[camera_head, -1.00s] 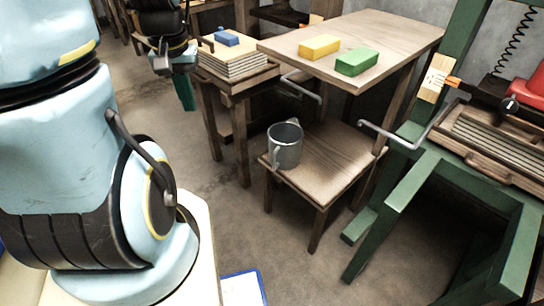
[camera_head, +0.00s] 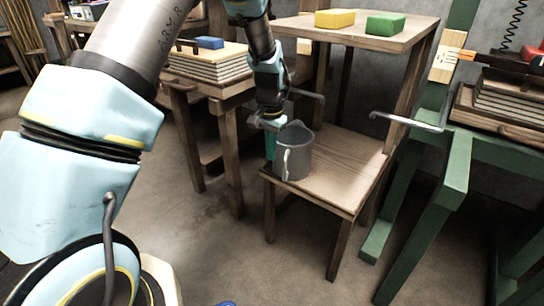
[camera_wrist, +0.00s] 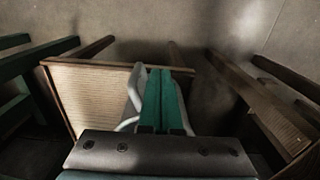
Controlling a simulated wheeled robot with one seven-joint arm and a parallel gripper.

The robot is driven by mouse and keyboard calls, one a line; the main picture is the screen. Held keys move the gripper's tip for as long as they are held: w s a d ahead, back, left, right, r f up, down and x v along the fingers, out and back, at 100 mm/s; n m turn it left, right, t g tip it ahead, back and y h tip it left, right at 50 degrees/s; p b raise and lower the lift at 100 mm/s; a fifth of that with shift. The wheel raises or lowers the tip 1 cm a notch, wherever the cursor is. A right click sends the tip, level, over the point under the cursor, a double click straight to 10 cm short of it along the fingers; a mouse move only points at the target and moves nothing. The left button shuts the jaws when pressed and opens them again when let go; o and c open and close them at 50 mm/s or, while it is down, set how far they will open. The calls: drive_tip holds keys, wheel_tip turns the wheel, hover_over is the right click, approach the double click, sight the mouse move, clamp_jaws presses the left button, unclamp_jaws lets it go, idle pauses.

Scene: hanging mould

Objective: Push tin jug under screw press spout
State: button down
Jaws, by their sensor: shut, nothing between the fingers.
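The grey tin jug (camera_head: 298,158) stands upright near the left edge of the low wooden stand (camera_head: 345,165). Its handle faces the camera. My gripper (camera_head: 270,147) has shut teal fingers pointing down just left of the jug, with nothing between them. I cannot tell whether they touch it. In the wrist view the teal fingers (camera_wrist: 163,98) cover much of the jug (camera_wrist: 136,88); its grey rim and handle show beside them. One bent grey pipe (camera_head: 308,94) ends behind the jug, another (camera_head: 405,121) juts over the stand's right side. I cannot tell which is the press spout.
A raised wooden shelf (camera_head: 350,35) with a yellow block (camera_head: 335,18) and a green block (camera_head: 385,24) overhangs the stand's back. A table with stacked boards (camera_head: 208,65) is at left, a green frame (camera_head: 455,170) at right. The stand right of the jug is bare.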

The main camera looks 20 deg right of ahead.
sight(278, 165)
drive_tip(key=shift+w+d+f+b, duration=0.25)
drive_tip(key=shift+d+f, duration=0.35)
drive_tip(key=shift+f, duration=0.7)
drive_tip(key=shift+w+d+f+b, duration=0.2)
drive_tip(key=shift+w+d+f, duration=0.3)
drive_tip(key=shift+f, duration=0.8)
drive_tip(key=shift+w+d+f+b, duration=0.2)
drive_tip(key=shift+d+f, duration=0.45)
drive_tip(key=shift+f, duration=0.65)
